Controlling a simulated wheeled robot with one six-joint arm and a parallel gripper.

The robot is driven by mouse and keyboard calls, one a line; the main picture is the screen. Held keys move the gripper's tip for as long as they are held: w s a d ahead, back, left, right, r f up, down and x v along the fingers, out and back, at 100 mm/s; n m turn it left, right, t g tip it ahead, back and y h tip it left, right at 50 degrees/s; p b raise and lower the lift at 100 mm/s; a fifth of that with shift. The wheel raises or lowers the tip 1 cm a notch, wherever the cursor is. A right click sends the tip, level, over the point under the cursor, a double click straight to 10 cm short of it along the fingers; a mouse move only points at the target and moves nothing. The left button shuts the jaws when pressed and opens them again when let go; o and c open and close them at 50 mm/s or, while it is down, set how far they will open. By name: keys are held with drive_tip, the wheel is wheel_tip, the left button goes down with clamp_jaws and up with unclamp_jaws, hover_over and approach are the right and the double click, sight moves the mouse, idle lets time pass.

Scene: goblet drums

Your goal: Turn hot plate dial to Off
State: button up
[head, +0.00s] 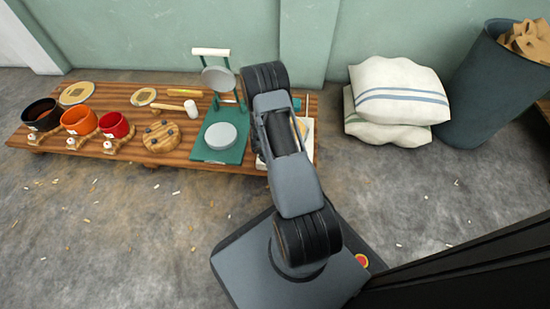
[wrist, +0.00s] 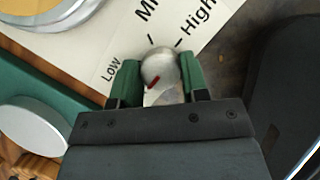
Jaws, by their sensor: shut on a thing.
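The hot plate (wrist: 215,14) has a cream panel with the printed words Low, High and a partly cut-off word starting "Mi". Its round dial (wrist: 160,66) is silver with a red mark on the edge nearest my gripper, pointing to the lower left of the wrist view, below Low. No Off label is visible. My gripper (wrist: 160,74) has its green fingers on both sides of the dial, shut on it. In the head view my arm covers the gripper and most of the hot plate (head: 308,142); the dial is hidden there.
The low wooden table (head: 75,150) also holds a green press (head: 232,152) left of the hot plate, a mallet (head: 172,106), a wooden disc (head: 160,137) and several pots. White sacks (head: 397,93) and a dark bin (head: 487,95) stand to the right. The front floor is mostly clear.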

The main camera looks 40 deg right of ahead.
drive_tip(key=o, duration=0.9)
drive_tip(key=p+v, duration=0.7)
drive_tip(key=v, duration=0.6)
drive_tip(key=shift+a+r, duration=0.2)
drive_tip(key=shift+r, duration=0.1)
